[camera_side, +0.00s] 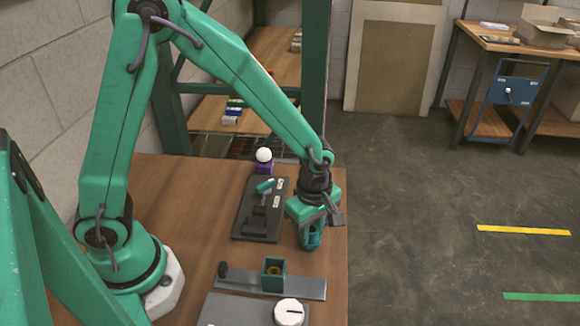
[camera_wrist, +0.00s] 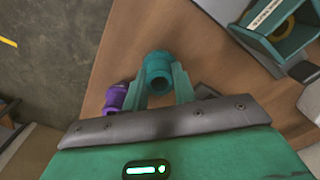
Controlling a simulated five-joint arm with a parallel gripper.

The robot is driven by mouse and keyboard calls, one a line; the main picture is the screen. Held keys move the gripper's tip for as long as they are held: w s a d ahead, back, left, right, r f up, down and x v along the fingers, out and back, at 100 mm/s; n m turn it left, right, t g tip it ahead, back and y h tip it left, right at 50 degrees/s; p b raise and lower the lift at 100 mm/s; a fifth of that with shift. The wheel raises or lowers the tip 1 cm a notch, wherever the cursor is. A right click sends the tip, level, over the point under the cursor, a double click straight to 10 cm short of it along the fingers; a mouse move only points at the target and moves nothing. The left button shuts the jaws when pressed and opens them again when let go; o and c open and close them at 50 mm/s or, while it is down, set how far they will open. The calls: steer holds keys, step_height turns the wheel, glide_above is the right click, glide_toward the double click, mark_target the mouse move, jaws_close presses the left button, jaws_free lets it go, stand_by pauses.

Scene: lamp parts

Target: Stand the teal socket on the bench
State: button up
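The teal socket (camera_wrist: 157,73) is a short ribbed cylinder between the two fingers of my gripper (camera_wrist: 160,85) in the wrist view. Both fingers appear to touch its sides, so the gripper looks shut on it. In the side view my gripper (camera_side: 312,222) points down near the bench's right edge, with the socket (camera_side: 311,239) at its fingertips. The socket is close to the bench (camera_side: 190,220); I cannot tell whether its underside touches it.
A dark board (camera_side: 248,228) with a small teal-ended part lies left of my gripper. A purple base with a white ball (camera_side: 264,155) stands behind it. In front are a teal square holder (camera_side: 273,275) on a grey plate and a white disc (camera_side: 290,312). The bench edge is close on the right.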

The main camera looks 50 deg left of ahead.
steer(key=o, duration=0.4)
steer(key=shift+r, duration=0.1)
step_height(320, 180, up, 12)
steer(key=shift+r, duration=0.1)
stand_by(0.6)
stand_by(0.5)
steer(key=shift+s+a+r+m+t, duration=0.95)
steer(key=shift+s+a+r+m, duration=0.9)
steer(key=shift+m, duration=1.15)
steer(key=shift+s+a+r+m+t, duration=0.9)
steer(key=shift+s+a+r+m, duration=0.35)
steer(key=shift+s+a+m, duration=1.4)
steer(key=shift+s+a+r+m+t, duration=0.95)
steer(key=shift+s+a+r+m, duration=0.8)
steer(key=shift+m, duration=1.6)
